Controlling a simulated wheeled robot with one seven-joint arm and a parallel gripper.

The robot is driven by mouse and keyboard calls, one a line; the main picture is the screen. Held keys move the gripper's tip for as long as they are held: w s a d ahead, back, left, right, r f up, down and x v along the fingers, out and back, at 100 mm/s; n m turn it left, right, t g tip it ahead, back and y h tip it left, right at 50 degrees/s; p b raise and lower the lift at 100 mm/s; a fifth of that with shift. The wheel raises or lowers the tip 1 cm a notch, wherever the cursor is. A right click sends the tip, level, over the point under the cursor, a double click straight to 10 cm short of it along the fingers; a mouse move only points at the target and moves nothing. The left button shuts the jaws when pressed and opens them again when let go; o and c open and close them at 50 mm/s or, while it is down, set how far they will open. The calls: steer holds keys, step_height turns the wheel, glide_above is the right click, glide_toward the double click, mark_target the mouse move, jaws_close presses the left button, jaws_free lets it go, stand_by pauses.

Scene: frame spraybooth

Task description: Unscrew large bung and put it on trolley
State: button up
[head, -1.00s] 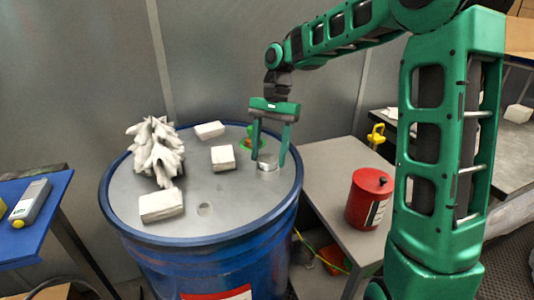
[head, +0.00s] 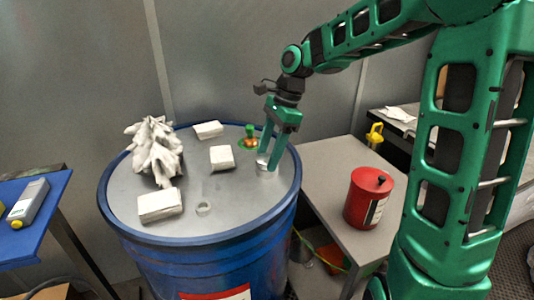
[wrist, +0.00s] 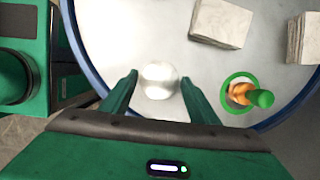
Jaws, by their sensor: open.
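The large bung (head: 263,161) is a round silvery cap on the right part of the blue drum's grey lid (head: 218,196). It also shows in the wrist view (wrist: 159,80), between the fingers. My gripper (head: 268,160) points down over the bung. Its fingers are open on either side of the bung, with gaps showing in the wrist view (wrist: 156,84). I cannot tell how far down the fingers reach. The grey trolley (head: 325,165) stands right of the drum, with a red can (head: 368,198) on it.
White blocks (head: 160,205) and a crumpled white heap (head: 154,150) lie on the lid. A green-ringed brass fitting (head: 250,141) with a green top is behind the bung. A small round fitting (head: 204,208) sits near the front. The trolley top is clear left of the can.

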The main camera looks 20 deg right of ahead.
steer(key=m+t, duration=0.1)
steer(key=m, duration=0.3)
steer(key=shift+s, duration=0.2)
steer(key=m+t+h, duration=0.1)
steer(key=m, duration=0.4)
steer(key=shift+a, duration=0.1)
steer(key=c, duration=0.7)
steer(key=n, duration=0.4)
steer(key=shift+n+g+y, duration=0.4)
steer(key=n+g, duration=0.1)
steer(key=n, duration=0.3)
steer(key=shift+w+n, duration=0.15)
steer(key=shift+n, duration=0.15)
